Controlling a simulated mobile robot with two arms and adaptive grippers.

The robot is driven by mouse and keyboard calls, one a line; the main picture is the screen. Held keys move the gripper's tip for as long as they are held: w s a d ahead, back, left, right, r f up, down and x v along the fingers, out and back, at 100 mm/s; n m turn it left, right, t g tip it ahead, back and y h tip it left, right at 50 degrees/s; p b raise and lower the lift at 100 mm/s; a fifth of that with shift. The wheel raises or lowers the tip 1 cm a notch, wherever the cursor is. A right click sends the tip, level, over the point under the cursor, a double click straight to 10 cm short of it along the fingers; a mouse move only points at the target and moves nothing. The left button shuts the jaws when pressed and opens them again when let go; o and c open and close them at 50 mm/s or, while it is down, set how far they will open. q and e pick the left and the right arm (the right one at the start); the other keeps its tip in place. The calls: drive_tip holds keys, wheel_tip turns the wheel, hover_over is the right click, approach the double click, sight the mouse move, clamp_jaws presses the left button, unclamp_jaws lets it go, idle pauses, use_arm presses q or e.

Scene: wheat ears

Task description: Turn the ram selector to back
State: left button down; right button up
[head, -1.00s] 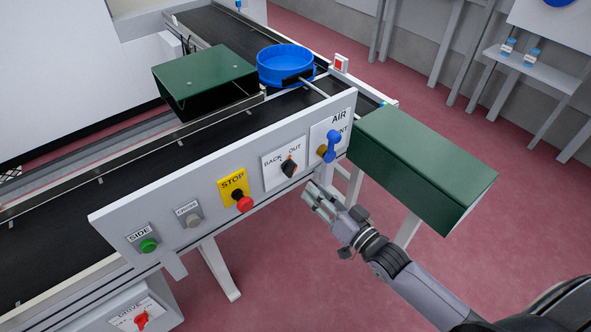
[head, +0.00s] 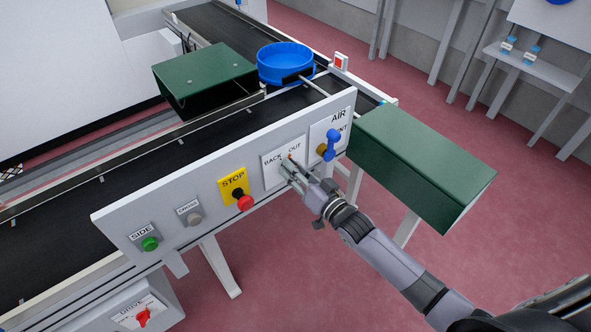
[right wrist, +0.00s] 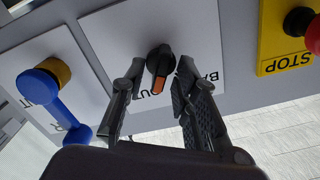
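The ram selector is a black knob with an orange pointer on a white plate (head: 271,179) marked BACK and OUT. In the right wrist view, which is upside down, the knob (right wrist: 159,60) shows clearly, its pointer towards the OUT lettering. My right gripper (head: 289,172) is at the plate in the head view and hides most of the knob. In the right wrist view my right gripper (right wrist: 160,72) is open, one finger on each side of the knob, with gaps visible between. My left gripper is not in view.
On the same panel, a yellow STOP plate with a red button (head: 245,203) is left of the selector, and a blue-handled AIR valve (head: 332,145) is to its right. A green box (head: 420,170) stands right of the panel. A blue bowl (head: 285,66) is behind it.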

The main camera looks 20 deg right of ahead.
clamp_jaws()
